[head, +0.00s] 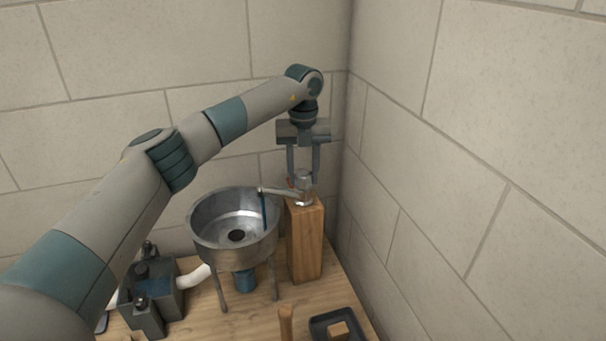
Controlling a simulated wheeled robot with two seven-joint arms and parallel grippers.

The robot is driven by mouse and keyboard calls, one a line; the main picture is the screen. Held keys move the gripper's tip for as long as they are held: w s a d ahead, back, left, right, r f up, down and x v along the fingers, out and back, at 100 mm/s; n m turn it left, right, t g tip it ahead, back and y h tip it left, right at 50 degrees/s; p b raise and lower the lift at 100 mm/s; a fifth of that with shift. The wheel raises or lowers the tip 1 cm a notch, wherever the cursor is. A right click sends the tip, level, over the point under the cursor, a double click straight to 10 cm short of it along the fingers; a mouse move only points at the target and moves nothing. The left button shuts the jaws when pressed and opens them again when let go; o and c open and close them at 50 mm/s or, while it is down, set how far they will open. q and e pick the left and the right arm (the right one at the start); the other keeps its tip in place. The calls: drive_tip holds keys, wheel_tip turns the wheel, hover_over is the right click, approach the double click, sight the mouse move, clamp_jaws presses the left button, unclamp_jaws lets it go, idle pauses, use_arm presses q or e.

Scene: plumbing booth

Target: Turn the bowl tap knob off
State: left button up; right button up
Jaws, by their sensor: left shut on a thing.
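The tap knob (303,177) is a small grey metal piece on top of the tap, which stands on a wooden post (305,243). The tap's spout (275,191) reaches left over the metal bowl (203,231). A thin blue stream (264,210) hangs from the spout's end into the bowl. My left gripper (303,178) points down over the post, its two fingers on either side of the knob and shut on it. My right gripper is not in view.
A dark grey device (154,290) with a white pipe (194,277) stands left of the bowl. A black tray (322,327) holding a wooden block (338,330) and an upright wooden peg (286,324) are at the front. Block walls meet in a corner close behind and right of the post.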

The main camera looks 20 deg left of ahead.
use_arm(q)
drive_tip(key=m+b, duration=0.2)
drive_tip(key=m, duration=0.1)
drive_tip(key=m+b, duration=0.1)
drive_tip(key=m, duration=0.1)
drive_tip(key=shift+m+b, duration=0.3)
drive_tip(key=m+b, duration=0.1)
drive_tip(key=m, duration=0.2)
drive_tip(key=shift+d+m, duration=0.15)
drive_tip(key=shift+m, duration=0.15)
drive_tip(key=shift+r+m+b, duration=0.1)
drive_tip(key=shift+m+b, duration=0.25)
drive_tip(key=shift+m, duration=1.65)
drive_tip(key=o, duration=1.1)
drive_tip(key=shift+c, duration=0.2)
drive_tip(key=shift+r, duration=0.1)
